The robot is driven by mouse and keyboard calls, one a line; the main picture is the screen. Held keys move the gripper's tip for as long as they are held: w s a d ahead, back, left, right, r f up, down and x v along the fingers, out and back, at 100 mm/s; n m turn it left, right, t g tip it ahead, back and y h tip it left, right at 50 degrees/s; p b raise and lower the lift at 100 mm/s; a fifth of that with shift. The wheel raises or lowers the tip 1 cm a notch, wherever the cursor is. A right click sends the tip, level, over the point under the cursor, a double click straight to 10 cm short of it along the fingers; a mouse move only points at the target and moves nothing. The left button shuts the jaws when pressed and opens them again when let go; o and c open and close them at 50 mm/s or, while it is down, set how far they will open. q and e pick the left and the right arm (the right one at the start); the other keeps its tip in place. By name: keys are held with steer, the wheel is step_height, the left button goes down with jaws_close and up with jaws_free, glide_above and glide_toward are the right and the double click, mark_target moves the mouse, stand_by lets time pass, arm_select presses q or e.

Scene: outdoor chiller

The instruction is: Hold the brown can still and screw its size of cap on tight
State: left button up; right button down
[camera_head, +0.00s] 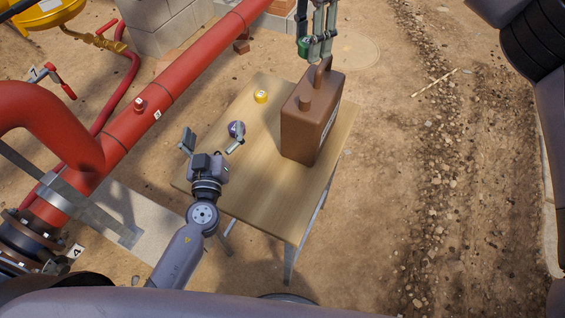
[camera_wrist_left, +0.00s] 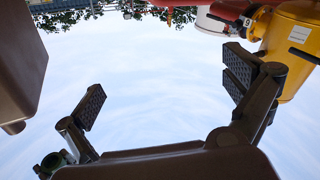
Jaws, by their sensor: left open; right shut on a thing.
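The brown can (camera_head: 310,125) stands upright on the wooden table, with its bare neck (camera_head: 306,101) and handle on top; part of it shows in the left wrist view (camera_wrist_left: 20,65). My right gripper (camera_head: 315,50) is above the can's far side, shut on a green cap (camera_head: 303,47). That cap also seems to show in the left wrist view (camera_wrist_left: 50,162). My left gripper (camera_head: 211,143) is open and empty, left of the can and apart from it. A purple cap (camera_head: 236,127) lies beside its right finger. A yellow cap (camera_head: 261,96) lies farther back.
The wooden table (camera_head: 270,205) is bare in front of the can. Thick red pipes (camera_head: 175,85) run along the left of the table. Concrete blocks (camera_head: 165,25) stand behind. Gravelly ground (camera_head: 425,190) is open to the right.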

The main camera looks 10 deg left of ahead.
mark_target(304, 128)
arm_select(q)
steer(key=s+d+f+m+g+h, duration=0.1)
steer(key=s+d+m+h, duration=0.25)
steer(key=d, duration=0.55)
steer(key=s+d+f+m+g+h, duration=0.1)
steer(key=s+d+m+h, duration=0.3)
steer(key=d, duration=0.5)
steer(key=shift+m+h, duration=0.35)
steer(key=shift+h, duration=0.2)
steer(key=x, duration=1.2)
steer(key=shift+w+a+r, duration=0.25)
steer(key=shift+w+r, duration=0.1)
steer(key=shift+w, duration=0.1)
steer(key=shift+c, duration=0.4)
steer(key=c, duration=1.8)
arm_select(e)
steer(key=shift+f, duration=2.15)
